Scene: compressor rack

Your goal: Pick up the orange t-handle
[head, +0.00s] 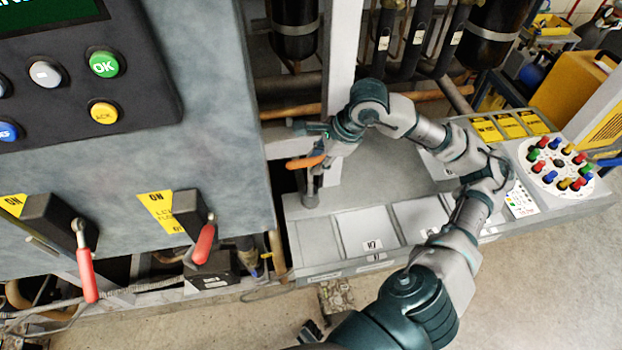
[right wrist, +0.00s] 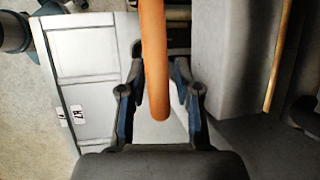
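The orange t-handle (head: 304,162) shows in the head view as a short orange bar at the right gripper, just right of the grey cabinet. In the right wrist view the orange t-handle (right wrist: 154,60) is a long rounded bar coming down from the top edge, its end between the two fingers. My right gripper (head: 318,158) is open around the handle, one finger on each side. In the wrist view the right gripper (right wrist: 159,72) shows small gaps between fingertips and bar, so contact is not clear. The handle's far end is out of the wrist view. My left gripper is not in view.
A grey tray bench (head: 350,268) with compartments lies below my right arm. The cabinet (head: 225,100) with red-handled switches (head: 204,243) stands close on the left. A white post (head: 342,50) and dark pipes are behind. A round board of coloured pegs (head: 553,190) is at right.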

